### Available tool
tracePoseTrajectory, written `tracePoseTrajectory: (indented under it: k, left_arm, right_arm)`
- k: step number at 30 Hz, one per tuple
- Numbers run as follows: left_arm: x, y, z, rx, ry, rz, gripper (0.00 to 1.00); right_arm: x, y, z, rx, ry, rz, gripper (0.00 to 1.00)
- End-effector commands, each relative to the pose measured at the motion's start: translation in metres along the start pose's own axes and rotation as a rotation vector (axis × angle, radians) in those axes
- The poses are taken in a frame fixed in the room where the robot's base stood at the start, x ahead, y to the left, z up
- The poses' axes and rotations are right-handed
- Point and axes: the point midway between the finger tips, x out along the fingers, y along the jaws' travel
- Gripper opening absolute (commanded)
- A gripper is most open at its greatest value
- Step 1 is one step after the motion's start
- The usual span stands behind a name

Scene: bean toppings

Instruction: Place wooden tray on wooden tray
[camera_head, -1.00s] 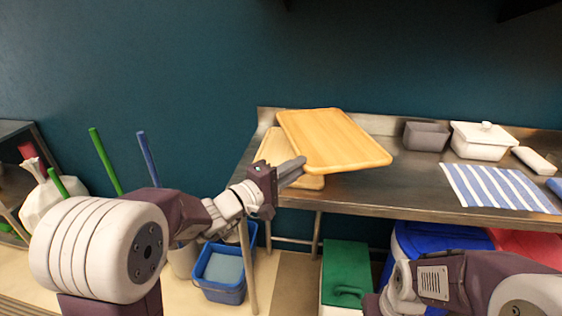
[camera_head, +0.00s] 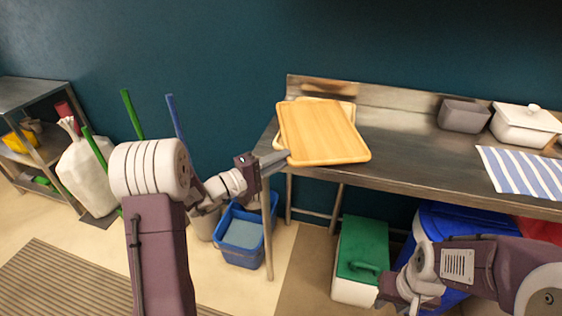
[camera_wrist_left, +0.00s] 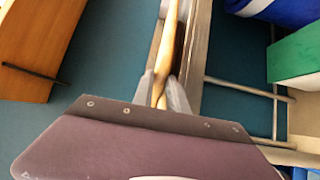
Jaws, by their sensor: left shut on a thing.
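A light wooden tray (camera_head: 322,138) is held at its near left corner by my left gripper (camera_head: 284,158), which is shut on its edge. The held tray lies over a second wooden tray (camera_head: 345,105) at the left end of the metal counter. Whether the two touch, I cannot tell. In the left wrist view, my left gripper's fingers (camera_wrist_left: 162,92) pinch the tray's thin edge (camera_wrist_left: 169,45). My right arm shows at the lower right, but its fingers are not visible.
The metal counter (camera_head: 420,165) is clear to the right of the trays. A grey container (camera_head: 463,115), a white lidded dish (camera_head: 525,125) and a striped cloth (camera_head: 520,172) stand further right. A blue bucket (camera_head: 243,240) and a green-lidded box (camera_head: 362,250) are on the floor.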

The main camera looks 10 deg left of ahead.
Motion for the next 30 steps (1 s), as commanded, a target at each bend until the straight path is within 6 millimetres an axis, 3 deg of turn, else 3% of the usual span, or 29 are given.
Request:
tracePoseTrajectory:
  k: [7,8,9,20,26,30]
  left_arm:
    - [0.0,-0.001,0.0,0.002,0.001,0.001,0.0]
    - [0.0,-0.002,0.0,0.0,0.001,-0.003,0.21]
    - [0.0,-0.001,0.0,-0.001,0.001,-0.003,0.27]
    - [0.0,0.003,0.0,-0.001,0.002,-0.002,0.27]
    - [-0.033,0.001,-0.002,-0.002,0.008,-0.002,0.27]
    - [-0.067,0.001,-0.002,-0.002,0.01,-0.002,0.27]
  right_arm:
    - [0.003,0.0,0.0,0.0,0.0,0.0,0.36]
    - [0.003,0.0,0.0,0.0,0.0,0.0,0.36]
    - [0.002,0.0,0.0,0.0,0.0,0.0,0.36]
    - [-0.003,0.0,0.0,0.0,0.0,0.0,0.36]
    - [0.0,0.0,0.0,0.0,0.0,0.0,0.36]
    - [0.0,0.0,0.0,0.0,0.0,0.0,0.36]
